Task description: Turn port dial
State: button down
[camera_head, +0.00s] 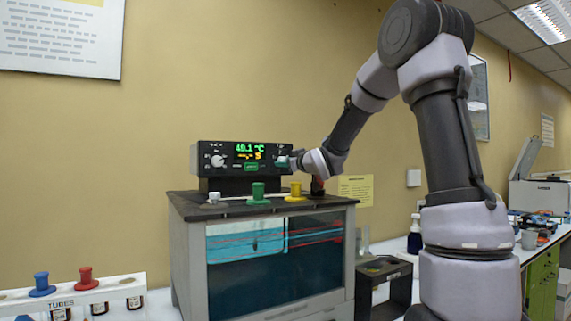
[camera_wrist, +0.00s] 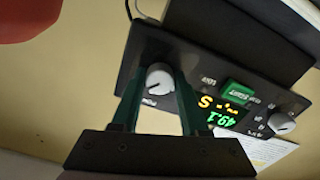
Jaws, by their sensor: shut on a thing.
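The black control box (camera_head: 240,150) stands on top of the glass-fronted bath. It shows a green 49.1 °C reading and yellow characters. My gripper (camera_head: 287,161) is at the right end of its front panel and covers the dial there. In the wrist view, a grey-white dial (camera_wrist: 160,77) sits between the green fingers of my gripper (camera_wrist: 161,84), which are shut on it. Small lettering beside this dial seems to read Port. A second dial (camera_wrist: 281,122) is free at the other end of the panel and also shows in the head view (camera_head: 217,160).
A green start button (camera_wrist: 237,88) lies between the dials. White, green (camera_head: 258,193) and yellow (camera_head: 295,191) stoppers stand on the bath lid below my gripper, with a red one (camera_head: 317,185) near my wrist. A tube rack (camera_head: 75,300) stands at lower left.

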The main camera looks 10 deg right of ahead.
jog(key=shift+n, duration=4.2)
jog(key=shift+c, duration=2.1)
grip_release()
jog(key=shift+s, duration=0.1)
jog(key=v, duration=1)
jog(key=shift+s+d, duration=0.15)
jog(key=shift+s, duration=0.15)
